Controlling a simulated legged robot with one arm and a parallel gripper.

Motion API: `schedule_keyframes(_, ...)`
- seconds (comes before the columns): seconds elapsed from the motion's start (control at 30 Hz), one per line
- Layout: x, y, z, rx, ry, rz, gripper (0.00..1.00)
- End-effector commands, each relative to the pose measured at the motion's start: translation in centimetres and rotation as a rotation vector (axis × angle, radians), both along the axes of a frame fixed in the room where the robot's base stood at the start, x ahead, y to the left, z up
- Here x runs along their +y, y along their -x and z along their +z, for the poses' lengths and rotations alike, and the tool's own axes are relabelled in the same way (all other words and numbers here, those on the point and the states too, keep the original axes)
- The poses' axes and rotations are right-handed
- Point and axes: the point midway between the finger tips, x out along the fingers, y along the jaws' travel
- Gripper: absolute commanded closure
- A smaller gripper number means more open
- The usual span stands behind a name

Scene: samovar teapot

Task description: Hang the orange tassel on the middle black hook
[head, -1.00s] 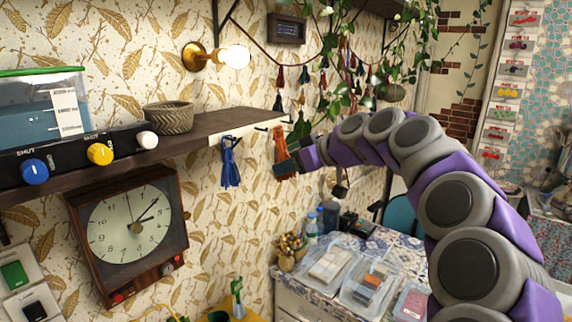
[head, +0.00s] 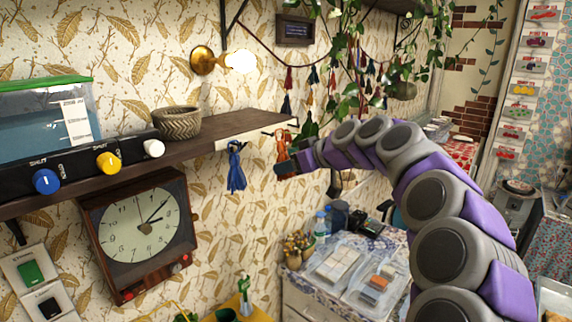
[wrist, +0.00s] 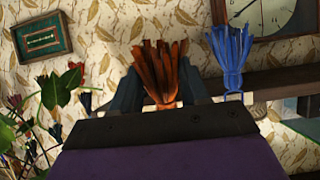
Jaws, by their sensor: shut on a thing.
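The orange tassel (head: 282,147) is upright beside the shelf's right end in the head view. My gripper (head: 286,166) is shut on its lower part. In the wrist view the orange tassel (wrist: 160,72) shows between the two fingers of my gripper (wrist: 160,92), its strands fanned out. The black hooks under the shelf edge are small; one (head: 267,132) shows just left of the tassel's top. I cannot tell whether the tassel's loop touches a hook. A blue tassel (head: 236,168) hangs to the left, and it also shows in the wrist view (wrist: 231,55).
The wooden shelf (head: 215,130) carries a woven bowl (head: 177,122) and a knob panel (head: 75,168). A clock (head: 140,226) is on the wall below. Leafy vines and other tassels hang behind my gripper. Clear containers (head: 375,288) stand on the counter below.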

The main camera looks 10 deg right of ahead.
Motion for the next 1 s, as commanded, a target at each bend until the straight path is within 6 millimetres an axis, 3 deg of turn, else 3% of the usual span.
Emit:
schedule_keyframes(0.4, 3.2, -1.8, -0.1, 0.002, 0.013, 0.002, 0.84)
schedule_keyframes(1.0, 3.6, -3.8, -1.3, -0.003, 0.007, -0.001, 0.84)
